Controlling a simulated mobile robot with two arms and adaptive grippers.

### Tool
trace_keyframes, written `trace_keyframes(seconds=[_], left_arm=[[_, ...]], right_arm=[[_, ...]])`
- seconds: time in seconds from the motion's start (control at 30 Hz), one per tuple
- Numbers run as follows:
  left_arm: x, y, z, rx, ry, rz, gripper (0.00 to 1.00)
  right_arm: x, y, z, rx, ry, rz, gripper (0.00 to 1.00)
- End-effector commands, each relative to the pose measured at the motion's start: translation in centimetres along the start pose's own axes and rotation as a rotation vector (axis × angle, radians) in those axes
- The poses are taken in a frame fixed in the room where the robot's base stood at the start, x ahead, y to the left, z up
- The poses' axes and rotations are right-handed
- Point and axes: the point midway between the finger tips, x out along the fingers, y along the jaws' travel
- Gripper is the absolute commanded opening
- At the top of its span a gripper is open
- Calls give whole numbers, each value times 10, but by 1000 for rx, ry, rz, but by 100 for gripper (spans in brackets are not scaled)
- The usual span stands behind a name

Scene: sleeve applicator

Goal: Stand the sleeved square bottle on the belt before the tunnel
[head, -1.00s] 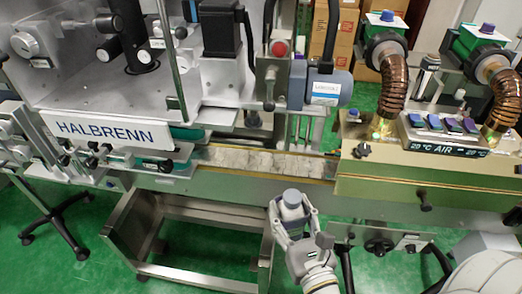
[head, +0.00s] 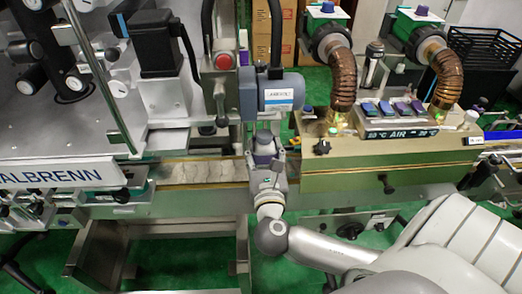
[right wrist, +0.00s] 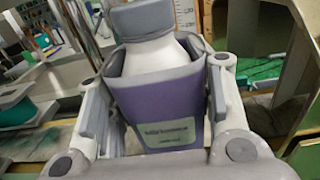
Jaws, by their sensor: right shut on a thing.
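The square bottle (head: 264,145) has a dark grey cap, a white shoulder and a purple sleeve with a pale label. It shows large in the right wrist view (right wrist: 170,108). My right gripper (head: 265,160) is shut on it, one finger on each side, and holds it roughly upright. In the head view the bottle overlaps the belt (head: 200,173) just left of the tunnel (head: 385,160). I cannot tell whether its base touches the belt; the gripper hides it. My left gripper is not in view.
A grey motor box (head: 270,95) hangs close behind the bottle. The Halbrenn machine (head: 60,178) stands left, with bare belt between it and the bottle. Two brown hoses (head: 343,80) rise from the tunnel top beside the air control panel (head: 395,122).

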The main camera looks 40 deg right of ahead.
Motion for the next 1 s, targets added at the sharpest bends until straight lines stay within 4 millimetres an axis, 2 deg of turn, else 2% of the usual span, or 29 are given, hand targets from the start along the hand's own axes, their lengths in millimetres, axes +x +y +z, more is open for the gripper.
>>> trace_keyframes(seconds=[0.03,0.1,0.2,0.3,0.47,0.8,1.0], left_arm=[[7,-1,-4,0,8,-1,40],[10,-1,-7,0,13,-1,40],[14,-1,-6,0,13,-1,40],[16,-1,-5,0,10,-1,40],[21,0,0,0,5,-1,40],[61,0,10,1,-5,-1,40],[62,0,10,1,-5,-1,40]], right_arm=[[14,0,0,0,-10,-2,14],[30,0,0,1,-7,-2,14],[46,0,0,-1,-6,-1,14],[54,0,1,0,-4,0,14],[56,0,-4,1,-2,1,14],[56,0,-35,0,-4,0,14],[56,0,-34,0,-3,0,14]])
